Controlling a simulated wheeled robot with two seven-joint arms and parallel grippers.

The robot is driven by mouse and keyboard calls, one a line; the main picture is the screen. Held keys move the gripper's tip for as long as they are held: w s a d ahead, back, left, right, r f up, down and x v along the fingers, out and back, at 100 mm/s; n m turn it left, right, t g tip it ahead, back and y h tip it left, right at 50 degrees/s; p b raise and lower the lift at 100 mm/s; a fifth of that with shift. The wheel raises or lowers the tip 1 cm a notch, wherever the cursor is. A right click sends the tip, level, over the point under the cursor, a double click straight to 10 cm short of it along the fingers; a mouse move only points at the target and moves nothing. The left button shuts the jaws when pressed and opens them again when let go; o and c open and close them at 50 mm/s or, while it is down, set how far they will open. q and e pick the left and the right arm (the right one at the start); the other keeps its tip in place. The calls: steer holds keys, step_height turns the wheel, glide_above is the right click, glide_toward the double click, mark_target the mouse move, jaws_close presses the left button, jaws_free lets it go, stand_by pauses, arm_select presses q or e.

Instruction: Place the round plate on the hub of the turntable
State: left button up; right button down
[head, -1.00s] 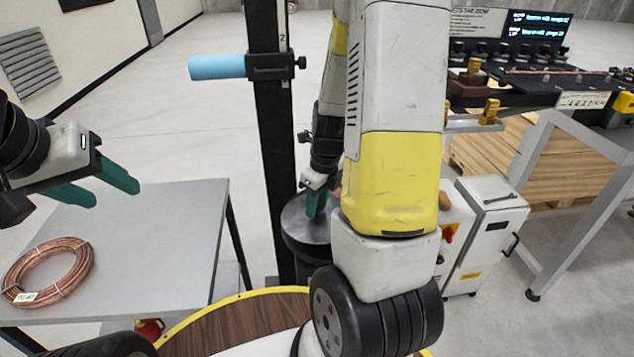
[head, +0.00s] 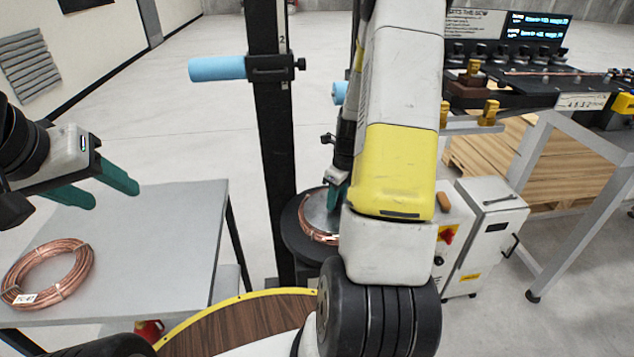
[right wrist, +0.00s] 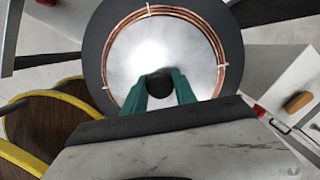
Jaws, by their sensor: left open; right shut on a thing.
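The round plate (right wrist: 135,58) is a shiny silver disc with a dark knob (right wrist: 160,84) at its middle in the right wrist view. It lies over the black turntable (right wrist: 95,42), roughly centred. A copper tube coil (right wrist: 208,32) rings the plate's edge. My right gripper (right wrist: 160,78) is shut on the plate's dark knob. The plate also shows in the head view (head: 318,208), partly behind my right arm. The hub is hidden, and I cannot tell whether the plate touches it. My left gripper (head: 115,190) is open and empty above the grey table.
Another copper coil (head: 48,272) lies on the grey table (head: 165,235) at left. A white cabinet (head: 490,235) stands to the right.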

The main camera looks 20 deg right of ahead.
steer(key=shift+f, duration=0.1)
steer(key=c, duration=1)
jaws_free()
step_height(320, 180, up, 12)
steer(key=s, duration=0.2)
steer(key=s+a+r+n+t, duration=0.2)
steer(key=s+a+r+n, duration=0.3)
steer(key=a+r+n, duration=0.6)
steer(key=s+a+r+n+t, duration=0.1)
steer(key=s+a+r+n, duration=0.2)
steer(key=n, duration=0.6)
steer(key=s+a+r+n+t+y, duration=0.1)
steer(key=s+a+r+n, duration=0.1)
steer(key=s+n, duration=0.6)
steer(key=shift+a+r+n+t, duration=0.35)
steer(key=shift+r+n, duration=0.35)
steer(key=shift+n, duration=0.4)
